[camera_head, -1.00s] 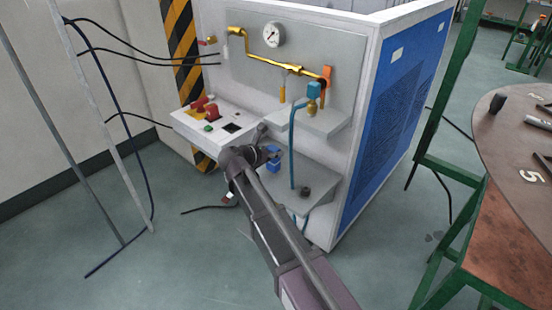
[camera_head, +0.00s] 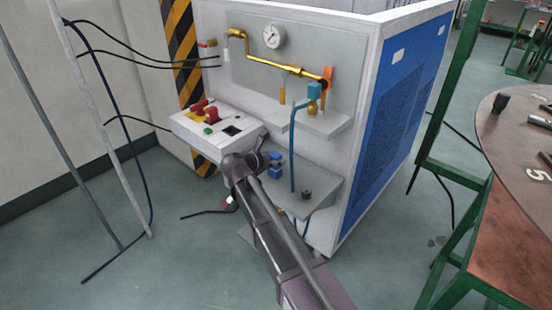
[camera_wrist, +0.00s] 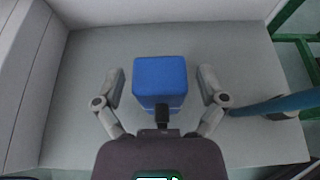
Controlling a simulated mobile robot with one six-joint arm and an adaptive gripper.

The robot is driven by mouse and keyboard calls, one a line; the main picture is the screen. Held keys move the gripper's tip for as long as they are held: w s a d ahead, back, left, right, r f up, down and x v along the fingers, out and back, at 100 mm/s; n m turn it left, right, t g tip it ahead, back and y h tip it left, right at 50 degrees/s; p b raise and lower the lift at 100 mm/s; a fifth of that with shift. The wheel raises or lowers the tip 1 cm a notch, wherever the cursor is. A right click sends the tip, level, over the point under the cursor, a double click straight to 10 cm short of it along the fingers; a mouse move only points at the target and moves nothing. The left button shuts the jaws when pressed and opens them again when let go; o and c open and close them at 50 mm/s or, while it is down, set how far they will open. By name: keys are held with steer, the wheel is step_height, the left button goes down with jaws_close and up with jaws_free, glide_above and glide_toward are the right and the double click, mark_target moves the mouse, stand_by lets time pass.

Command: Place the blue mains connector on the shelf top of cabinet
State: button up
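The blue mains connector (camera_head: 275,160) sits on the lower grey shelf (camera_head: 318,192) of the white cabinet (camera_head: 350,85). In the wrist view the connector (camera_wrist: 160,78) is a blue block with a short black end towards me. My gripper (camera_wrist: 159,75) is open, with one finger on each side of the block and a visible gap on both sides. In the head view my arm covers part of the shelf, and the fingertips are hard to make out. A higher, smaller shelf (camera_head: 318,126) is on the same cabinet face.
A blue hose (camera_head: 292,150) hangs down to the lower shelf, and it shows at right in the wrist view (camera_wrist: 280,103). A dark round knob (camera_head: 307,194) is on the shelf. A control panel (camera_head: 238,143) with red switches is at left. A round table (camera_head: 500,150) is at right.

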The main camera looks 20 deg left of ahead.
steer(key=shift+r, duration=0.15)
stand_by(0.3)
steer(key=shift+s+r, duration=0.15)
steer(key=p+v, duration=0.4)
steer(key=v, duration=0.7)
steer(key=shift+s+p, duration=0.3)
steer(key=shift+p, duration=0.1)
steer(key=shift+w+a+r, duration=0.1)
